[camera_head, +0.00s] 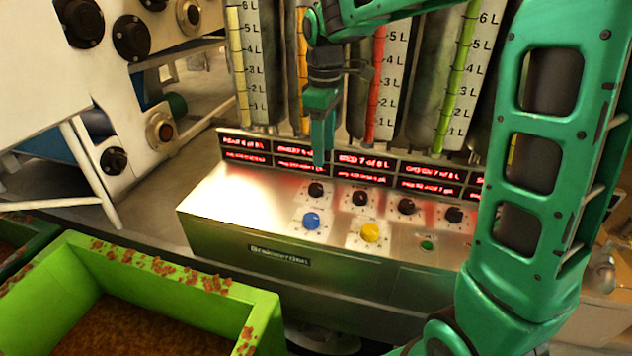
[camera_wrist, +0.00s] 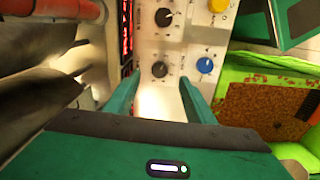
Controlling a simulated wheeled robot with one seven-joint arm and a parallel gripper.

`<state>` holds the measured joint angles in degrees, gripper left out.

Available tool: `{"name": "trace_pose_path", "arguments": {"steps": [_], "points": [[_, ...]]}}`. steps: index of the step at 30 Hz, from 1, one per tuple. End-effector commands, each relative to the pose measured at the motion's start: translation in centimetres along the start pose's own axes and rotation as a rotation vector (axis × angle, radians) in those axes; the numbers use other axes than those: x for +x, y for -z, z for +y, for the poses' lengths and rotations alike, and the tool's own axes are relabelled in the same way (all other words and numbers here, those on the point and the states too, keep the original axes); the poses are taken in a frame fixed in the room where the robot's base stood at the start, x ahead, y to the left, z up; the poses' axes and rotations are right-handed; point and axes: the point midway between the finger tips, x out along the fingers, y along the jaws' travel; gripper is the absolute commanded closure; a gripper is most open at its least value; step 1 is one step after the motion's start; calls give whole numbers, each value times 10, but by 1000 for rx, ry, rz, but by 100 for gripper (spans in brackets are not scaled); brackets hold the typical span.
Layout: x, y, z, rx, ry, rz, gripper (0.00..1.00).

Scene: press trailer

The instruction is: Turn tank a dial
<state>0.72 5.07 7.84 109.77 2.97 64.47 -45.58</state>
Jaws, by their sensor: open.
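A metal control panel (camera_head: 225,205) carries a row of black dials. The leftmost black dial (camera_head: 316,190) is just below my gripper (camera_head: 319,158); I cannot read which tank it is labelled for. In the wrist view this dial (camera_wrist: 159,69) lies just ahead of the open, empty fingers (camera_wrist: 157,92), roughly centred between them and apart from them. Other black dials (camera_head: 360,198), (camera_head: 406,206) and (camera_head: 454,214) continue to the right. A blue knob (camera_head: 311,220) and a yellow knob (camera_head: 369,232) sit in front of the row.
Red-lit displays (camera_head: 362,163) and upright tank gauges (camera_head: 377,85) stand behind the dials. A green button (camera_head: 427,245) is at the panel's right. A green bin (camera_head: 180,298) with brown contents is at front left, and a white machine (camera_head: 60,70) at far left.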

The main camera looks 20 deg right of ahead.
Motion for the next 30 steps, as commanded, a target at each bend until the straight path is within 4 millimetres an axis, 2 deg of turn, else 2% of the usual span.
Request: {"name": "trace_pose_path", "arguments": {"steps": [1,5,11,21,25,30], "points": [[1,9,0,-31,4,2,50],[5,20,-1,-72,7,6,50],[29,19,-2,-73,9,4,50],[87,19,-3,-72,9,4,50],[100,20,-2,-72,8,5,50],[108,20,-2,-71,6,6,50]]}}
